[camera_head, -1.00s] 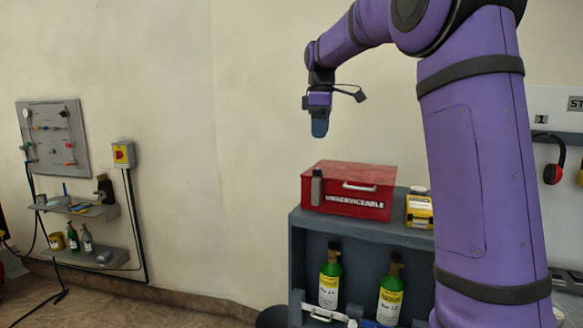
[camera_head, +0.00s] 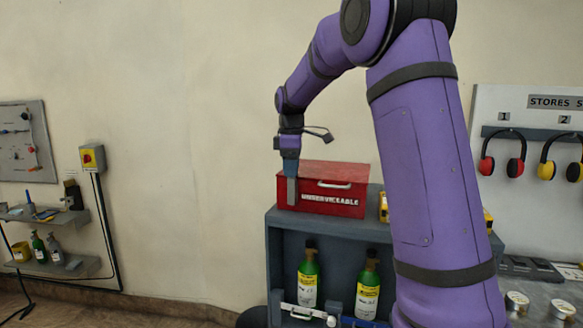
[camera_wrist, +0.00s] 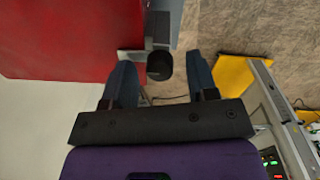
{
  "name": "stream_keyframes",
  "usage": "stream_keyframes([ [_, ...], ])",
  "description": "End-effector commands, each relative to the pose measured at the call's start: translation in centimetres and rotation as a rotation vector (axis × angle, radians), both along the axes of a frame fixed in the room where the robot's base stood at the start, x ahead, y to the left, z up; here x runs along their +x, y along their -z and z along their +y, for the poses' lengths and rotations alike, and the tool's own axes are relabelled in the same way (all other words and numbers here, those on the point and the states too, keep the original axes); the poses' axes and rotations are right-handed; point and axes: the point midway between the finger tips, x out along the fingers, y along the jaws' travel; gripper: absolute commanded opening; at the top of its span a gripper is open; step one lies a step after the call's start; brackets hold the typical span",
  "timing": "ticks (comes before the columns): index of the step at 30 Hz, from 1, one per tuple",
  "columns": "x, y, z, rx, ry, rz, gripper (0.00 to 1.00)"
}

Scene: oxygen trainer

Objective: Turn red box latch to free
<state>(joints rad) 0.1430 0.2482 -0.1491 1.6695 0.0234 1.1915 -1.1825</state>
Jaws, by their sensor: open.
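In the wrist view, my gripper (camera_wrist: 158,62) is open, one blue finger on either side of the latch's dark round knob (camera_wrist: 160,66). The red box (camera_wrist: 60,40) fills the upper left there. I cannot tell whether either finger touches the latch.
The grey cabinet (camera_head: 278,250) holds green bottles (camera_head: 308,280) on its shelf. A yellow item (camera_head: 384,206) stands right of the box, partly behind my arm. Ear defenders (camera_head: 502,155) hang at the right. Open air lies left of the box, before the bare wall.

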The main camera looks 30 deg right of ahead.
Motion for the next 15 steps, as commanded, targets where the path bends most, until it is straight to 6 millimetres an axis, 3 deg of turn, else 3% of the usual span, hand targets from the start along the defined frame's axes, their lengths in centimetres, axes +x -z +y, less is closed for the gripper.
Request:
stream_keyframes([
  [8, 0.00, 0.12, 0.00, 0.000, 0.000, 0.000, 0.53],
  [12, -0.01, 0.11, 0.01, 0.000, 0.000, 0.000, 0.21],
  [15, 0.00, 0.10, 0.00, 0.000, 0.000, 0.000, 0.04],
])
